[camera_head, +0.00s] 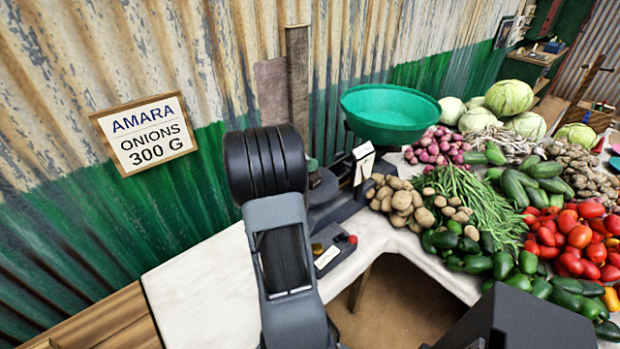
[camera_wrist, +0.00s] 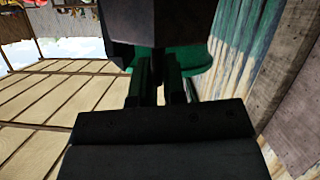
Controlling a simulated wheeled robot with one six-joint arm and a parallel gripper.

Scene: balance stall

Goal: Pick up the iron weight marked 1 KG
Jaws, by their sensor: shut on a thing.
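My gripper (camera_wrist: 162,82) is shut on a dark block at its fingertips, which looks like the iron weight (camera_wrist: 165,22). No 1 KG marking can be read on it. The green pan (camera_wrist: 203,68) of the scale shows just behind the held block. In the head view my own arm hides the gripper. A dark round piece (camera_head: 323,190) shows just right of the arm, partly hidden; I cannot tell whether it is a weight or part of the scale. The green pan (camera_head: 390,112) stands further right and looks empty.
A small dark tray (camera_head: 332,252) with a white label and brass pieces lies on the white counter (camera_head: 205,285). Potatoes (camera_head: 402,203), beans, cucumbers and tomatoes crowd the right side. A sign (camera_head: 145,133) reading AMARA ONIONS 300 G hangs on the corrugated wall. The counter's left end is clear.

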